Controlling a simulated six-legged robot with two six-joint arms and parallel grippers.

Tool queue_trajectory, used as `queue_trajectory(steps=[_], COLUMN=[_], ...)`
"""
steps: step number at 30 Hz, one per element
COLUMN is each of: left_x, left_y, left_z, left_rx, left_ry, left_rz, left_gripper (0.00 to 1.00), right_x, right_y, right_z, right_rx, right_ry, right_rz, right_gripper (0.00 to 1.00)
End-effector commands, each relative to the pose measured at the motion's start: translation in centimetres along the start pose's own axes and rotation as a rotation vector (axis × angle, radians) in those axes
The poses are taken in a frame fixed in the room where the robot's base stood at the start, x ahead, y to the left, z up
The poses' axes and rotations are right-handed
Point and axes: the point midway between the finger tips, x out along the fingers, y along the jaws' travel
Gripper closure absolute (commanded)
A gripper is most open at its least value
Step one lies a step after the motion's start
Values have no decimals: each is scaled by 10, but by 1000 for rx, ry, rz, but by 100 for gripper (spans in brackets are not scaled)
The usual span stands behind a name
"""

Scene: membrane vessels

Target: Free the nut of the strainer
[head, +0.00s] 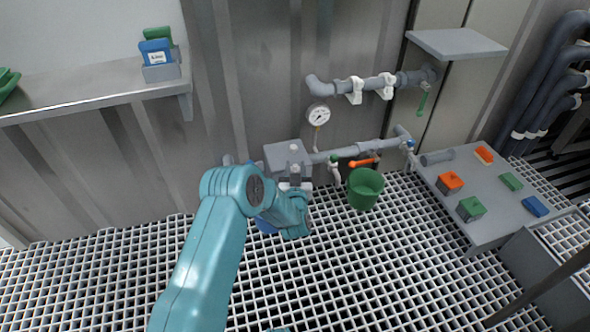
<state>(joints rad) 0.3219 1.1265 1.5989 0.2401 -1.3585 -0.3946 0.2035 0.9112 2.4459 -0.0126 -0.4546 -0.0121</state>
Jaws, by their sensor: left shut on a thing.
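The strainer (280,152) is a grey block-like body on the lower pipe run at the wall, in the middle of the head view. My left gripper (295,172) reaches up to its front from below, past my teal wrist. It is shut at the small light-grey fitting on the front of the strainer, which looks like the nut. The nut itself is mostly hidden by the jaws, so I cannot tell how far it is turned. My right gripper is not in view.
A green bucket (365,189) stands right of the strainer, below an orange-handled valve (364,162). A pressure gauge (319,115) hangs above. A grey table (478,217) with colored blocks is at right. A shelf (85,98) is at left. The grating floor (350,270) in front is clear.

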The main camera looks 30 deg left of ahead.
Motion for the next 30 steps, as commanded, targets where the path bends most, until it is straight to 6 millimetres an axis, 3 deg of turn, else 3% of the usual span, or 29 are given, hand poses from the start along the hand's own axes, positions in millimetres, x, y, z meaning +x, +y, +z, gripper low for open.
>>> queue_trajectory(steps=[15, 30], left_x=[0, 0], left_y=[4, 2], left_z=[2, 1], left_rx=[-2, -2], left_ry=[-3, -2], left_rz=[-432, -606], left_gripper=[94, 94], right_x=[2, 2], right_y=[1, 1], right_z=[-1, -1], right_rx=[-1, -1], right_ry=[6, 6], right_rz=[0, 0], right_gripper=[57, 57])
